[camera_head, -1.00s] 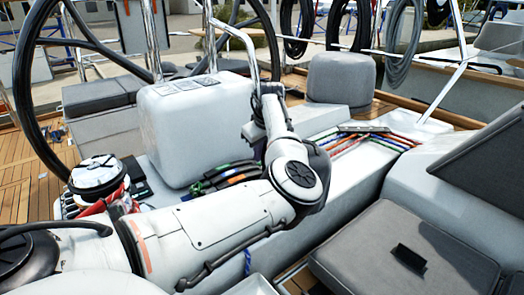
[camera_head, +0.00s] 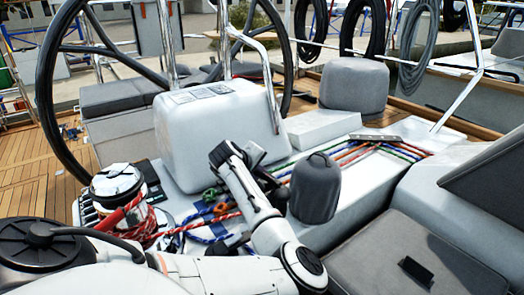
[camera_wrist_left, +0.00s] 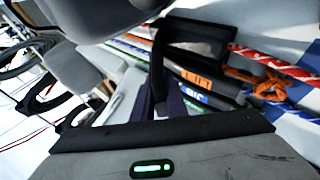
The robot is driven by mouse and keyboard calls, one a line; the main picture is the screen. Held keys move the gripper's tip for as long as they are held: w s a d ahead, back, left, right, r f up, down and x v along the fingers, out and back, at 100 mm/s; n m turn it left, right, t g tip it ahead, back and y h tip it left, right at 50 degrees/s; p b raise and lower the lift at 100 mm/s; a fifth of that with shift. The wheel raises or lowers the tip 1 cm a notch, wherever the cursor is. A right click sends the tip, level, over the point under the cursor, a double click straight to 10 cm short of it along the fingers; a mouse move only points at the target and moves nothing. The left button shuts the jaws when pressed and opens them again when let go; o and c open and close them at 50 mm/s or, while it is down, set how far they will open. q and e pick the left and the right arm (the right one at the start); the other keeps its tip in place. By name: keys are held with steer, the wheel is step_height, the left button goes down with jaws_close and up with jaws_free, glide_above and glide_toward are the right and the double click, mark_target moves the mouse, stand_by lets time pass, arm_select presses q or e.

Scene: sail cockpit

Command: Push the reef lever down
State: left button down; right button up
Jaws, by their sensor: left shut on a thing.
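The bank of dark rope-clutch levers (camera_wrist_left: 190,92) shows in the left wrist view, with an orange label and a blue label. I cannot read clearly which one is the reef lever. In the head view my forearm hides most of the bank. My left gripper (camera_head: 250,155) is over the bank, beside the white console. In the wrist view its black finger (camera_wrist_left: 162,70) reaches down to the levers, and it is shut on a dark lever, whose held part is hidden. My right gripper is not in view.
A winch wound with red rope (camera_head: 118,190) stands left of my arm, and a grey covered winch (camera_head: 315,188) stands close on its right. The white console (camera_head: 215,125) and steering wheel (camera_head: 60,90) are behind. Coloured ropes (camera_head: 355,150) run to the right.

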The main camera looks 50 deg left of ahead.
arm_select(q)
steer(key=shift+s+f, duration=0.15)
stand_by(0.3)
steer(key=c, duration=1.8)
jaws_free()
steer(key=shift+o, duration=0.2)
steer(key=v, duration=1)
steer(key=shift+s+p, duration=0.2)
steer(key=shift+p, duration=0.1)
steer(key=shift+c, duration=0.4)
